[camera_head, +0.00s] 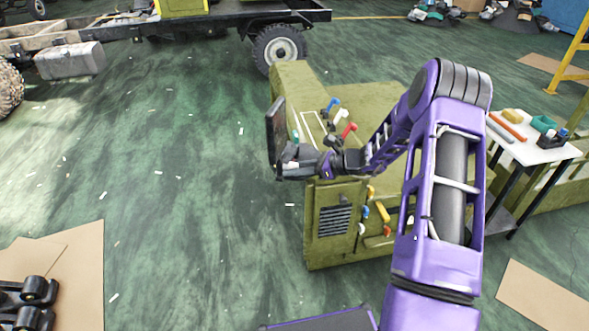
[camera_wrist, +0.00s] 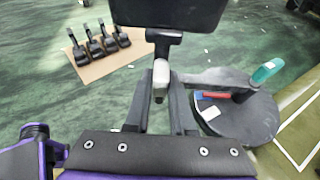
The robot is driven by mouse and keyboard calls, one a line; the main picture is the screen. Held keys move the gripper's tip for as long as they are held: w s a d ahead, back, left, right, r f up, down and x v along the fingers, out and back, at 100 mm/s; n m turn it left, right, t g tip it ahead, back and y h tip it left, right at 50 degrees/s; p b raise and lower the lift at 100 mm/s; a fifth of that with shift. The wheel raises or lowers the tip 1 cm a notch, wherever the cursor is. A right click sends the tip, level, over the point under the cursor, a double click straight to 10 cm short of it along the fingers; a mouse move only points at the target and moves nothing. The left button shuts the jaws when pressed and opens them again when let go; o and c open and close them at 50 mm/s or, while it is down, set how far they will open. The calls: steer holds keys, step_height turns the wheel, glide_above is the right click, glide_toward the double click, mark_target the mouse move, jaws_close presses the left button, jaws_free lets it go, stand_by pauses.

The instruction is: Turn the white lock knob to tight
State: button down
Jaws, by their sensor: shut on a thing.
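The white lock knob (camera_wrist: 161,78) sits just below a dark flat panel (camera_wrist: 168,12) in the wrist view, on a short dark stem. My gripper (camera_wrist: 160,95) has one finger on each side of the knob and is shut on it. In the head view my gripper (camera_head: 300,165) reaches left across the top of the olive-green cabinet, below the upright dark panel (camera_head: 276,125). The fingers hide much of the knob there, and I cannot read any tight marking.
A round dark plate (camera_wrist: 240,120) with a teal handle (camera_wrist: 267,70) lies right of the fingers. Coloured levers (camera_head: 348,130) stand on the olive-green cabinet (camera_head: 330,255). A white side table (camera_head: 535,155) is at right. Green floor at left is mostly clear.

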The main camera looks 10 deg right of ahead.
stand_by(0.3)
steer(key=c, duration=0.8)
jaws_free()
steer(key=v, duration=1.7)
steer(key=shift+d, duration=0.2)
steer(key=shift+r, duration=0.1)
